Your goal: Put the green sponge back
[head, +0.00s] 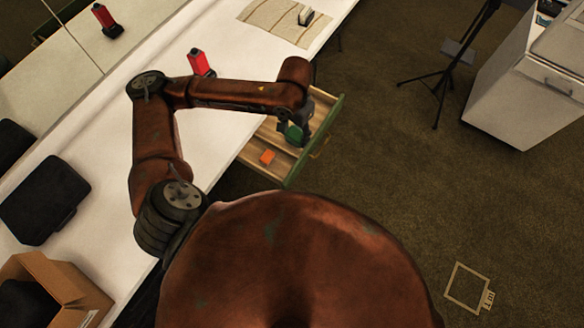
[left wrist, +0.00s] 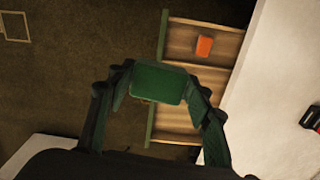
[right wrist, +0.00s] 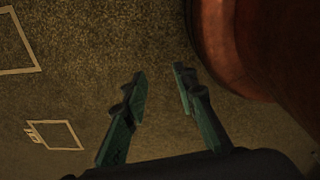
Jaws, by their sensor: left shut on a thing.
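The green sponge (left wrist: 158,83) is held between the fingers of my left gripper (left wrist: 160,92), which is shut on it. In the head view the green sponge (head: 294,134) shows under my left gripper (head: 300,124), over the open drawer (head: 290,172). The drawer is wooden inside with a green front, and it has dividers. An orange block (head: 267,157) lies in one of its compartments; it also shows in the left wrist view (left wrist: 204,46). How high the sponge is above the drawer floor I cannot tell. My right gripper (right wrist: 160,90) is open and empty above the floor.
The white table (head: 215,120) carries a red object (head: 200,63), a striped cloth (head: 285,20) and a black case (head: 45,200). A cardboard box (head: 60,285) is at lower left. A tripod (head: 440,80) and white cabinet (head: 525,90) stand on the right.

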